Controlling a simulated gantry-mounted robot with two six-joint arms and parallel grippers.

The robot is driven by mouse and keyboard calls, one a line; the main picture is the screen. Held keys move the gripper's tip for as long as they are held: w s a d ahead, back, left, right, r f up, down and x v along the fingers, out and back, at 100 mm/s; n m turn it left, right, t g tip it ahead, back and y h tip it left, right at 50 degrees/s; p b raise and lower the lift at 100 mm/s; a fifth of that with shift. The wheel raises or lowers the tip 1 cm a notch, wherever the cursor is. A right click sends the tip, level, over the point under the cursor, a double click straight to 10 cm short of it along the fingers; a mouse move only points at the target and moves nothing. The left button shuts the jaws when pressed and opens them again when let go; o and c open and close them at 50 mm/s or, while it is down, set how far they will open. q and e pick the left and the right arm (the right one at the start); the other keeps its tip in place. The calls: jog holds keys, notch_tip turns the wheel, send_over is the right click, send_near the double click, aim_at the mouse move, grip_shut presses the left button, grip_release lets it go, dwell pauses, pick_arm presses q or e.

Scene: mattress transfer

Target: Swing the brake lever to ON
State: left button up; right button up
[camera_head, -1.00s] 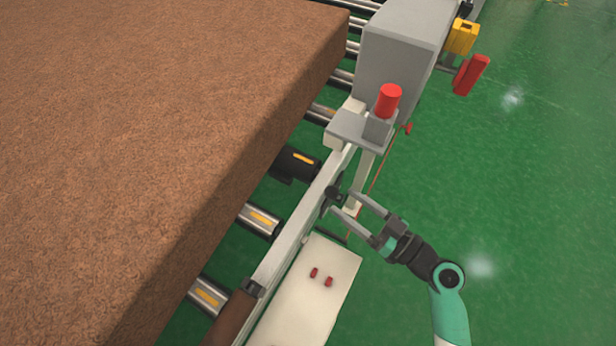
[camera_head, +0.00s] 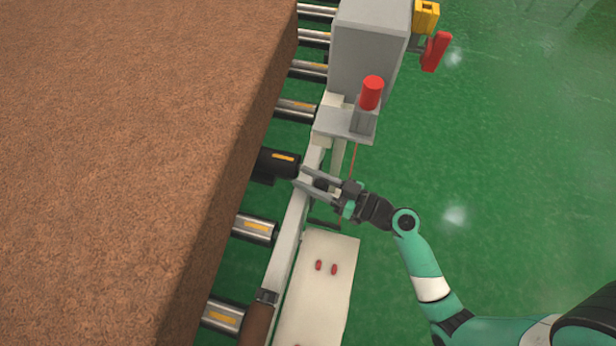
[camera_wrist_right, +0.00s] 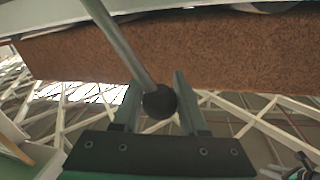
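The brake lever is a metal rod with a black ball knob, seen clearly in the right wrist view (camera_wrist_right: 158,102). Its rod runs up and left from the knob. In the head view the knob (camera_head: 321,184) shows small and dark beside the conveyor's pale side rail. My right gripper (camera_head: 312,180) reaches in from the right with its fingers apart, one on each side of the knob. In the right wrist view the gripper (camera_wrist_right: 157,98) straddles the knob with little gap; firm contact cannot be made out. Lever markings are not readable. My left gripper is out of view.
A large brown mattress (camera_head: 130,150) lies on the conveyor rollers (camera_head: 256,227) at left. A grey box (camera_head: 368,50) and a bracket with a red cylinder (camera_head: 371,93) stand beyond the gripper. A pale panel with two red knobs (camera_head: 315,300) is nearer. Green floor is clear at right.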

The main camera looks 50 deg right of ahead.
grip_shut()
dwell(0.9)
